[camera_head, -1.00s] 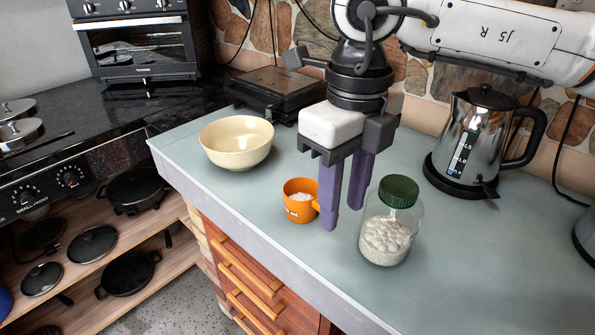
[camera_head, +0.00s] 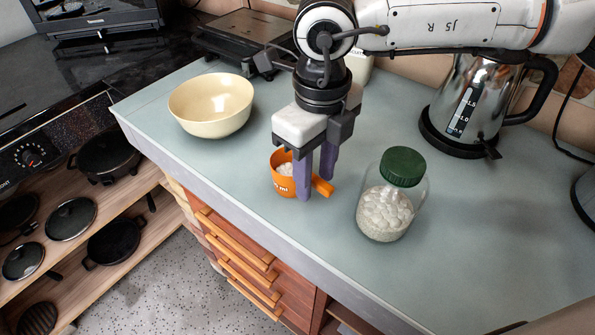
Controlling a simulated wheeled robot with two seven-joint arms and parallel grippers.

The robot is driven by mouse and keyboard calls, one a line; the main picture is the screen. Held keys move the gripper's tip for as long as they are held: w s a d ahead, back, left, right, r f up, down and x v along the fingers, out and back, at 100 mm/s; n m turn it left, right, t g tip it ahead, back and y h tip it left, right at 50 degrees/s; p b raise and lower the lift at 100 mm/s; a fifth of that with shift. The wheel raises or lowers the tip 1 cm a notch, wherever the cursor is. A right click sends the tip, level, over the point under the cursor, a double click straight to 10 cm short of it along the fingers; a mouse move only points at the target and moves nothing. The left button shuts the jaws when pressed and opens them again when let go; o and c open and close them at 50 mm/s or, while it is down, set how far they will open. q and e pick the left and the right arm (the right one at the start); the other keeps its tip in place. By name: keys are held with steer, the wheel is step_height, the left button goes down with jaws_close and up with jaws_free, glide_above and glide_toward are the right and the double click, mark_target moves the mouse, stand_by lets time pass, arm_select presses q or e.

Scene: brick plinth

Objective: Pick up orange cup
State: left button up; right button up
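The orange cup (camera_head: 281,184) stands upright on the grey-green counter with white contents inside. Its handle (camera_head: 323,187) points right. My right gripper (camera_head: 315,192) reaches down over the cup's right side. Its two purple fingers are apart, with a narrow gap between them, near where the handle joins the cup. The near finger covers part of the cup's right side. I cannot tell whether either finger touches the cup or handle. My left gripper is out of view.
A glass jar with a green lid (camera_head: 390,205) stands close on the right. A cream bowl (camera_head: 211,105) is at the left, and a steel kettle (camera_head: 478,105) stands at the back right. The counter's front edge (camera_head: 245,220) runs close to the cup.

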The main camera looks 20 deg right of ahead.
steer(key=shift+f, duration=0.7)
jaws_close()
steer(key=shift+w+r, duration=0.1)
steer(key=shift+r, duration=0.1)
